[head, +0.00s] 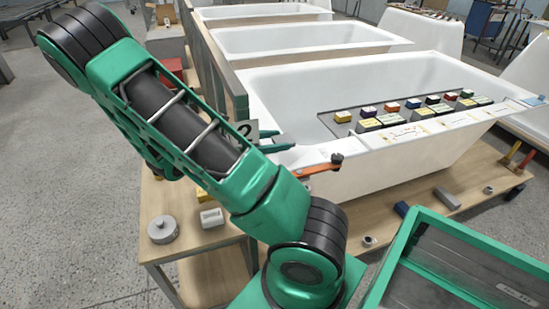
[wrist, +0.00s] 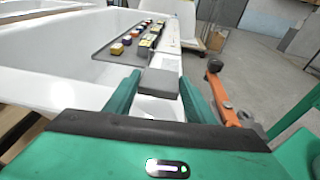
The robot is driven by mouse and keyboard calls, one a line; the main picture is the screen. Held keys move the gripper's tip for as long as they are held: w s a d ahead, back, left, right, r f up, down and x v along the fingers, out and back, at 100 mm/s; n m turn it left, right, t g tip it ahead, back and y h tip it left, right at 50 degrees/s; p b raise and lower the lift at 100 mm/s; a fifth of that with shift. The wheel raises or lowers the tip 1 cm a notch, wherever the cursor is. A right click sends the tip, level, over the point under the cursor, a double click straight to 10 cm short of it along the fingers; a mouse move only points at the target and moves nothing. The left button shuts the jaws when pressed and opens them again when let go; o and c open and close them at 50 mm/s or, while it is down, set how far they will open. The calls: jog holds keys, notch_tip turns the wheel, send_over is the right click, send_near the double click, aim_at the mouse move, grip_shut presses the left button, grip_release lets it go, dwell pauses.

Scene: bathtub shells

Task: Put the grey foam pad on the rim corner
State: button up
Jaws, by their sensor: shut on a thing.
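The grey foam pad (wrist: 160,82) is between my gripper's two green fingers in the wrist view. My gripper (wrist: 158,88) is shut on it near the fingertips. In the head view my gripper (head: 275,141) is at the near left corner of the closest white bathtub shell (head: 400,165), over the rim corner (head: 305,155). I cannot make out the pad there. I cannot tell whether the pad touches the rim.
An orange bar with a dark knob (head: 325,168) sits at the rim corner, right of my fingers in the wrist view. A dark tray (head: 335,125) with several coloured blocks spans the tub. A wooden side table (head: 185,240) holds a grey round weight (head: 163,230).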

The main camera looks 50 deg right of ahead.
aim_at(275, 157)
jog(key=shift+f, duration=3.2)
jog(key=o, duration=1)
jog(key=shift+f, duration=0.1)
jog(key=shift+w+a+r, duration=0.2)
jog(key=shift+w+a, duration=0.05)
jog(key=shift+a, duration=0.05)
jog(key=v, duration=1.1)
jog(key=shift+a, duration=0.15)
